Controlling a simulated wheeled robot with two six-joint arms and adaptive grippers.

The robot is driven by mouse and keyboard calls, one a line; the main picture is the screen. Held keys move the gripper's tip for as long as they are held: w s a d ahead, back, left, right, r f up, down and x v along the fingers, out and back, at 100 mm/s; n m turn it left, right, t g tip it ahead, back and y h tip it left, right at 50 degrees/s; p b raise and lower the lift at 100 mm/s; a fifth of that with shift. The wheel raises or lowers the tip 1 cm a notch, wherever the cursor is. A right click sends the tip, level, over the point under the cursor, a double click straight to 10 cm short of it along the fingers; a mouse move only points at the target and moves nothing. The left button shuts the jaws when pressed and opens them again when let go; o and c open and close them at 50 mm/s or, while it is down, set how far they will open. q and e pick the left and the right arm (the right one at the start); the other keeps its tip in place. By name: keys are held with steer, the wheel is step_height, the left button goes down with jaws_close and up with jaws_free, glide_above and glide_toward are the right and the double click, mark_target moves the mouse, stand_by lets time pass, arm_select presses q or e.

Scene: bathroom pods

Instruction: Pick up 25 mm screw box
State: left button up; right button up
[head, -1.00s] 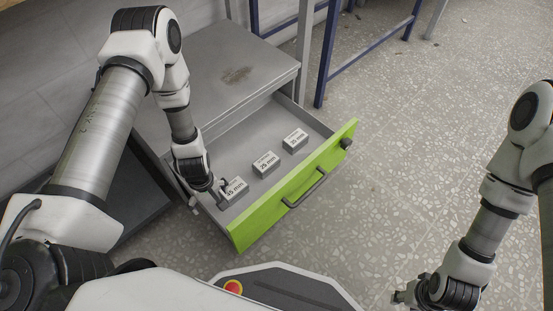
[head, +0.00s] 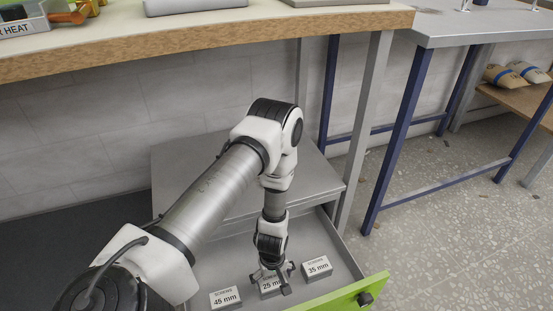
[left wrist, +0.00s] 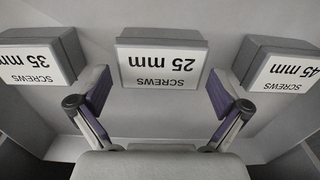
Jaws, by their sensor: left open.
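The 25 mm screw box (head: 268,289), grey with a white label, lies in the open drawer between two similar boxes. My left gripper (head: 277,279) points down over it and partly hides it in the head view. In the left wrist view the 25 mm box (left wrist: 162,62) is centred ahead of the gripper (left wrist: 160,92), its label upside down. The two fingers are open and spread toward either side of the box. I cannot tell how far the fingertips are above the drawer floor. My right gripper is not in view.
The 45 mm box (head: 225,298) and the 35 mm box (head: 317,267) lie on either side in the drawer, with small gaps. The green drawer front (head: 345,294) stands nearest me. A wooden-edged bench (head: 200,52) and a blue-legged table (head: 400,130) stand behind.

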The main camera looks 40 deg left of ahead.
mark_target(273, 281)
arm_select(q)
step_height(273, 281, down, 4)
steer(key=shift+f+b, duration=0.1)
steer(key=shift+b, duration=0.9)
steer(key=shift+r, duration=0.2)
steer(key=shift+c, duration=0.4)
steer(key=shift+s, duration=0.1)
steer(key=c, duration=0.9)
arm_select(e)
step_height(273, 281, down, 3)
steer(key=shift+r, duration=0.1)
